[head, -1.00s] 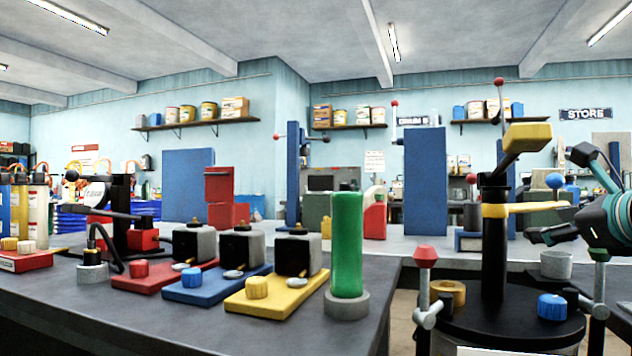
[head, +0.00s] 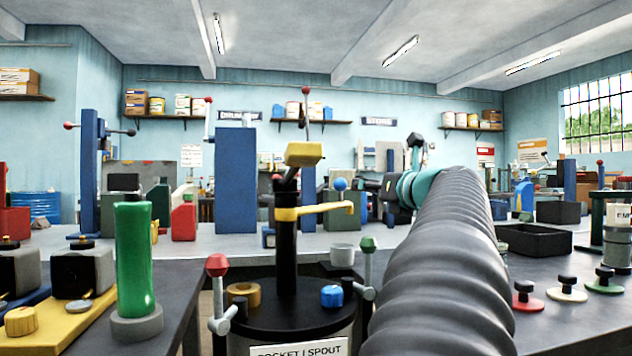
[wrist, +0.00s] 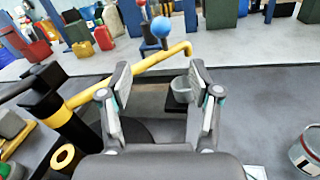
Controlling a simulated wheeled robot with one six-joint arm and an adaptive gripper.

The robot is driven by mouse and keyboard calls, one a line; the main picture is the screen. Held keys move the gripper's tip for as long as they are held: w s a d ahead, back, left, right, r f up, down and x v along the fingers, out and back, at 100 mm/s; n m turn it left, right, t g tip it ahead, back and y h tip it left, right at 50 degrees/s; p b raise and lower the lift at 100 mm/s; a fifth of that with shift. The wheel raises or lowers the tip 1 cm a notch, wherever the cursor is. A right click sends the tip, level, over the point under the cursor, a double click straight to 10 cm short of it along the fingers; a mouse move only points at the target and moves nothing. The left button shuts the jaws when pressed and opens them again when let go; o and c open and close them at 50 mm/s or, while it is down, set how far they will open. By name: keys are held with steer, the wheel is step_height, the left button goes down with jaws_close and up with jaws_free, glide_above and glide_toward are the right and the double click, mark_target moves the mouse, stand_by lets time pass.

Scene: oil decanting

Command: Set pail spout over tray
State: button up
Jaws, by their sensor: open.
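The pail (head: 290,310) is a black drum with a black post. A yellow spout (head: 325,208) juts from the post to the right, its tip bent down. In the wrist view the spout (wrist: 150,62) runs past just beyond my fingers. My gripper (wrist: 160,78) is open and empty, its two fingers apart and not visibly touching the spout. In the head view my gripper (head: 378,188) is to the right of the spout tip. A black tray (head: 535,240) lies on the bench at the right, away from the spout. A small grey cup (head: 342,255) sits below the spout tip.
A red-knobbed clamp (head: 217,265) and a green-knobbed clamp (head: 368,245) flank the drum. A green cylinder (head: 133,255) stands on the left bench. Several knobbed discs (head: 568,288) and a white-labelled can (head: 616,240) are on the right bench. My arm hides part of that bench.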

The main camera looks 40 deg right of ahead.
mark_target(344, 184)
steer(key=p+x, duration=0.1)
steer(key=x, duration=1.4)
steer(key=shift+s+d+r, duration=0.1)
steer(key=shift+d+r, duration=0.05)
steer(key=shift+r, duration=0.05)
jaws_close()
